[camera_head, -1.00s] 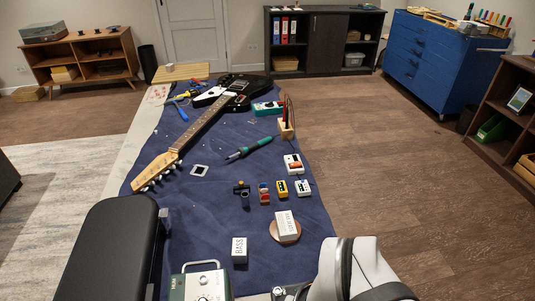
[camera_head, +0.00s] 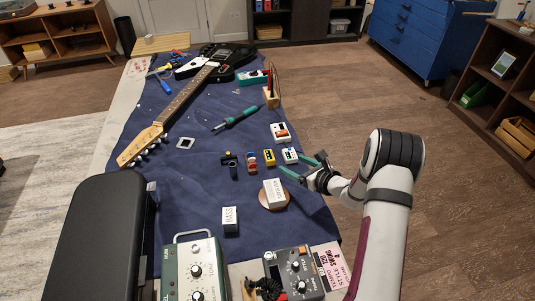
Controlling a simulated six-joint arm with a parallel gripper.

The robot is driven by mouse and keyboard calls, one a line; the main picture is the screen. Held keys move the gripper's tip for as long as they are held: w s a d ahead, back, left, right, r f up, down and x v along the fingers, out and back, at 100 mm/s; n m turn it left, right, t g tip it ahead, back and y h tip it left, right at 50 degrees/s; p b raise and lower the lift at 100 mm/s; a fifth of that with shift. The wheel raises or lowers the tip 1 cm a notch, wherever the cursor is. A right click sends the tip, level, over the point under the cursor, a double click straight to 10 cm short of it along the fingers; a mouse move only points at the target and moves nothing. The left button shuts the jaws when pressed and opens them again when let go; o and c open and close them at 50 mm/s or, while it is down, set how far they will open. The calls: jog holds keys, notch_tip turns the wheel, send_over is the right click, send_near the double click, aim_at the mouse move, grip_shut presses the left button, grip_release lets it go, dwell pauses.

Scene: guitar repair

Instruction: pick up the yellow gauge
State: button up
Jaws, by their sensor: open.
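The yellow gauge (camera_head: 269,158) stands on the blue cloth (camera_head: 190,220), in a row of small items. Nothing shows between the fingers.
A white box (camera_head: 274,193) on a round wooden base and a BASS box (camera_head: 230,219) stand nearer the camera. A white-and-orange device (camera_head: 281,133), a green soldering iron (camera_head: 240,118) and a guitar (camera_head: 190,100) lie beyond.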

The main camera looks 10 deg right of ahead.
aim_at(270, 155)
jog(key=x, duration=0.5)
jog(key=a+x, duration=0.1)
jog(key=x, duration=0.5)
jog(key=shift+s, duration=0.3)
grip_shut()
